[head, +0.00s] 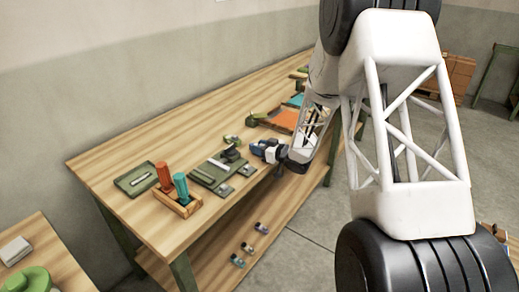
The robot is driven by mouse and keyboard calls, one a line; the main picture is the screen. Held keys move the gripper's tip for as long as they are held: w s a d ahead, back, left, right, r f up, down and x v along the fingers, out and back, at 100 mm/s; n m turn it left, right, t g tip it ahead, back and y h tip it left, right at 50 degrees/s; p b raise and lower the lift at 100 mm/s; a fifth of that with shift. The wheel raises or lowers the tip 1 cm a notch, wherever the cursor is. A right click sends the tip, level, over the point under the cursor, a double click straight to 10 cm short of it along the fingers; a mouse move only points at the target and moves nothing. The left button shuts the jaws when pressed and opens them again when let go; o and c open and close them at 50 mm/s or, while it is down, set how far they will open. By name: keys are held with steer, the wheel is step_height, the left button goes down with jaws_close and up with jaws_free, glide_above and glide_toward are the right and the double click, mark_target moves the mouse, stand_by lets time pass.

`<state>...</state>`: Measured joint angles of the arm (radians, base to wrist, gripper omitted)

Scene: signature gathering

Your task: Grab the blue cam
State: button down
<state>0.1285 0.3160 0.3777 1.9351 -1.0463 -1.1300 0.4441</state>
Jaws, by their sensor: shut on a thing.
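My gripper (270,152) is over the front edge of the wooden workbench, small and far off in the head view. Its jaws are shut on a small blue piece (258,148), which looks like the blue cam. Its outline is partly hidden by the gripper, and I cannot tell whether it touches the bench top.
The workbench (150,150) holds a green tray (124,184), a wooden holder (187,209) with orange and teal cylinders, a green board (208,179) with grey parts, and an orange sheet (281,120). Small grey-blue parts (247,247) lie on the lower shelf. My arm covers the right.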

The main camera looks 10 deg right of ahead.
steer(key=shift+r, duration=0.1)
steer(key=shift+r, duration=1.1)
steer(key=shift+s+r, duration=0.45)
steer(key=shift+r, duration=0.2)
steer(key=s+r, duration=0.1)
steer(key=s, duration=1.4)
steer(key=shift+d+r, duration=0.15)
steer(key=shift+d, duration=0.15)
